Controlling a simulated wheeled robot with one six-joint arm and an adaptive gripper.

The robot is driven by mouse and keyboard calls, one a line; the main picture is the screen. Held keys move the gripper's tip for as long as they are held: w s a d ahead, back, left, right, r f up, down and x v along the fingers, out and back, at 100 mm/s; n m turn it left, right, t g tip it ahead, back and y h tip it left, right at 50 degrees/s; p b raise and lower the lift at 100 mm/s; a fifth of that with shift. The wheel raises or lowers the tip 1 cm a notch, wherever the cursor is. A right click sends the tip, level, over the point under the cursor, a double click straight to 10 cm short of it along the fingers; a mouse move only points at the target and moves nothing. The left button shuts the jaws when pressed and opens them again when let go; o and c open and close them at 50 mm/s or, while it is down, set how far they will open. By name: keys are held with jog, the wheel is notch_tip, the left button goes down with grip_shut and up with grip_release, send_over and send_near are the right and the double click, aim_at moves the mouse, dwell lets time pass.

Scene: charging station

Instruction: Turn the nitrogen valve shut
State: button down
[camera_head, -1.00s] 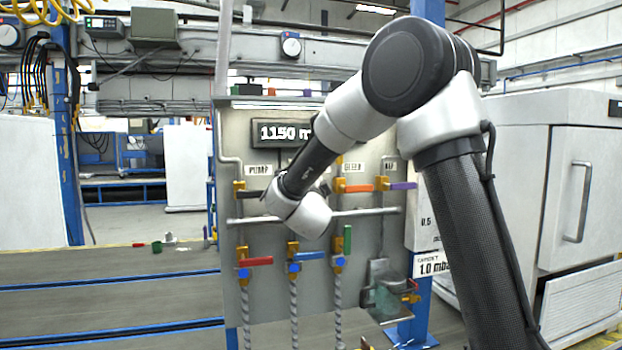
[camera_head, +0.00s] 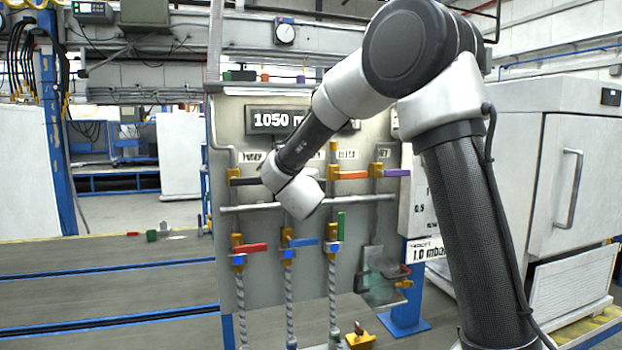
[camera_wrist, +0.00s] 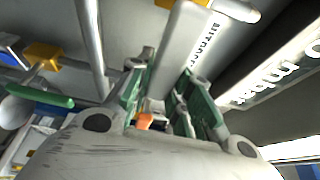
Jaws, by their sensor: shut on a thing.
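The nitrogen valve sits in the upper row of the grey panel (camera_head: 222,262), hidden behind my forearm in the head view. In the wrist view its label (camera_wrist: 201,45), partly readable, lies just beyond my gripper (camera_wrist: 160,98). The green-padded fingers are close together at the valve's place. They are shut on what appears to be its handle, mostly hidden, with a small orange piece (camera_wrist: 145,121) showing between them. The handle's angle cannot be told. In the head view my fingers are hidden behind my wrist.
A black handle (camera_head: 245,182), an orange handle (camera_head: 350,175) and a purple handle (camera_head: 397,173) flank the spot. Below the horizontal pipe (camera_head: 352,201) are red (camera_head: 250,247), blue (camera_head: 304,242) and upright green (camera_head: 341,226) handles. The display (camera_head: 268,120) reads 1050.

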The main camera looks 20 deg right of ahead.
dwell(0.3)
jog(key=c, duration=1.3)
grip_release()
jog(key=shift+s, duration=0.1)
jog(key=v, duration=1.1)
jog(key=shift+s+a, duration=0.1)
jog(key=shift+s, duration=0.3)
